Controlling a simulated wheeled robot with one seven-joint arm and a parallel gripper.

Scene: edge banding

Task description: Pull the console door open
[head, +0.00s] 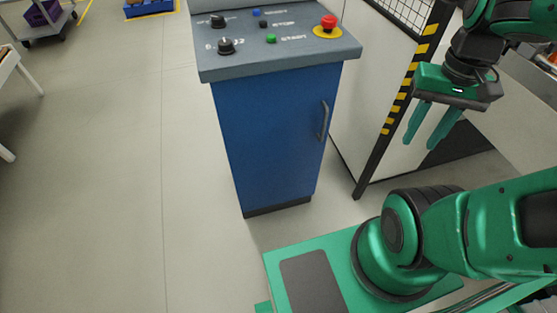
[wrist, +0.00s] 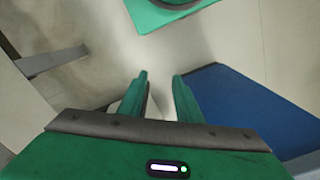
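The console (head: 255,40) has a grey sloped top and a blue door (head: 265,135) on its front, which looks shut. A grey vertical bar handle (head: 323,121) sits near the door's right edge. My gripper (head: 420,140) hangs to the right of the console, apart from the handle, with its two green fingers spread and nothing between them. In the wrist view the fingers (wrist: 158,82) are apart over bare floor. A blue surface (wrist: 235,110) shows to their right; the handle is not visible there.
A red emergency button (head: 328,22) and several knobs are on the console top. A white panel with a black and yellow striped post (head: 400,100) stands right of the console. The floor (head: 120,180) in front and left is clear. A cart (head: 48,22) stands at the far left.

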